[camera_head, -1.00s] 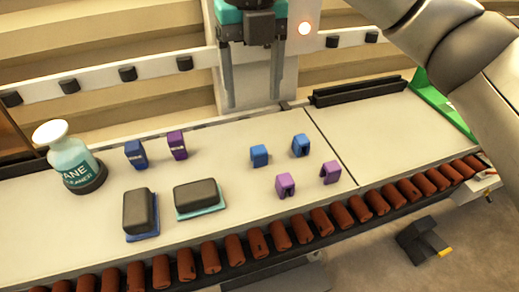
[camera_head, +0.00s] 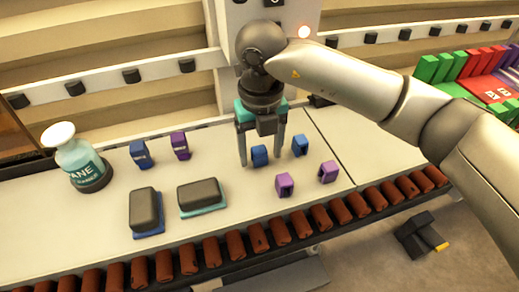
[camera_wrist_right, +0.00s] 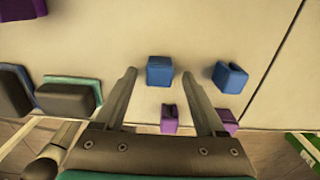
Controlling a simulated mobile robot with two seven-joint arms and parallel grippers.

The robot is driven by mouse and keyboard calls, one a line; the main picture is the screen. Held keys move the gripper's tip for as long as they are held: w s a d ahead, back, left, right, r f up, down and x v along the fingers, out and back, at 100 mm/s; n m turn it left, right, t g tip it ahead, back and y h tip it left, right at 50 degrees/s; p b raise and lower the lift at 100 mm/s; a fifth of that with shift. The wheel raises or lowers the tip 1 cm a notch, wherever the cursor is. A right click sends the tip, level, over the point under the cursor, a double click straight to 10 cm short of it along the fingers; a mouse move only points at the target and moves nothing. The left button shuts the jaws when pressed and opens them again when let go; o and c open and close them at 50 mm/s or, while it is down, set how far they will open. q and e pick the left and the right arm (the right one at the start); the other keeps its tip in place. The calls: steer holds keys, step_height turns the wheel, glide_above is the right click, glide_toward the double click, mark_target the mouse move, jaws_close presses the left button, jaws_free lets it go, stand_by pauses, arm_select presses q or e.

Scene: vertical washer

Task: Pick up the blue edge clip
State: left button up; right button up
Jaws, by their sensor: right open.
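The wrist view shows the first blue clip (camera_wrist_right: 160,71) framed between the fingertips of the right gripper (camera_wrist_right: 159,73), and the second blue clip (camera_wrist_right: 230,77) outside the right finger. The right gripper is open, points down and holds nothing. I cannot tell its exact height above the table. My left gripper is not in view.
Two purple clips (camera_head: 284,184) (camera_head: 328,172) stand nearer the roller edge (camera_head: 260,240). To the left are a blue block (camera_head: 139,153), a purple block (camera_head: 180,146), two dark sponge-like blocks (camera_head: 146,209) (camera_head: 202,194) and a cleaner bottle (camera_head: 78,162). Colored racks (camera_head: 480,75) are at the right.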

steer(key=shift+f, duration=0.4)
steer(key=shift+c, duration=0.2)
jaws_close()
